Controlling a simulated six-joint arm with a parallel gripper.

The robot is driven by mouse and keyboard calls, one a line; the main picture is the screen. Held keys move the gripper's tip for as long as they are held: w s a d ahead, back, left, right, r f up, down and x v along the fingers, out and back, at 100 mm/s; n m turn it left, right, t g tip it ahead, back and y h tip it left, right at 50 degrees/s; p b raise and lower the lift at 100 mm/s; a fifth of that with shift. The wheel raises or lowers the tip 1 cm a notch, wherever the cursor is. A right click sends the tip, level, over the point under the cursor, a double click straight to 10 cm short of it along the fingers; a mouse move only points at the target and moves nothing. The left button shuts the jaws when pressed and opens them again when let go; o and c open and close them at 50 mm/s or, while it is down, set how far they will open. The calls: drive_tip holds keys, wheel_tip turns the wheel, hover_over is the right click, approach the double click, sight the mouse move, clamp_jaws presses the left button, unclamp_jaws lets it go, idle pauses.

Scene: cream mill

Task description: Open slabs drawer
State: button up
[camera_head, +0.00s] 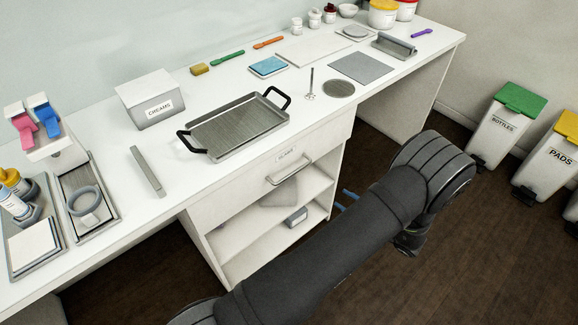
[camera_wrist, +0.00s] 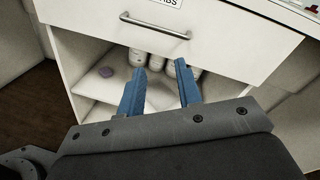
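The slabs drawer (camera_head: 250,180) is the white drawer under the counter, above an open shelf. Its front looks closed in the wrist view (camera_wrist: 230,45), with a label ending in "ABS" at the top. Its metal bar handle (camera_head: 290,168) runs across the front and also shows in the wrist view (camera_wrist: 155,25). My gripper (camera_wrist: 158,75) has two blue fingers, apart with nothing between them. It is in front of the cabinet, below the handle and not touching it. In the head view my arm hides most of the gripper; only bits of blue show (camera_head: 347,197).
The open shelves (camera_head: 262,235) below hold pale containers (camera_wrist: 160,68). A tray with black handles (camera_head: 237,125) stands on the counter above. Labelled bins (camera_head: 505,130) stand on the floor at the right. The floor before the cabinet is clear.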

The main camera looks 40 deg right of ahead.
drive_tip(key=w+d+r+n+g+y, duration=0.1)
drive_tip(key=w+d+n+g+y, duration=0.15)
drive_tip(key=n, duration=0.65)
drive_tip(key=n+y, duration=0.1)
drive_tip(key=n, duration=0.4)
approach(295, 171)
drive_tip(key=x, duration=1)
drive_tip(key=shift+a+f, duration=0.1)
drive_tip(key=shift+f, duration=0.2)
clamp_jaws()
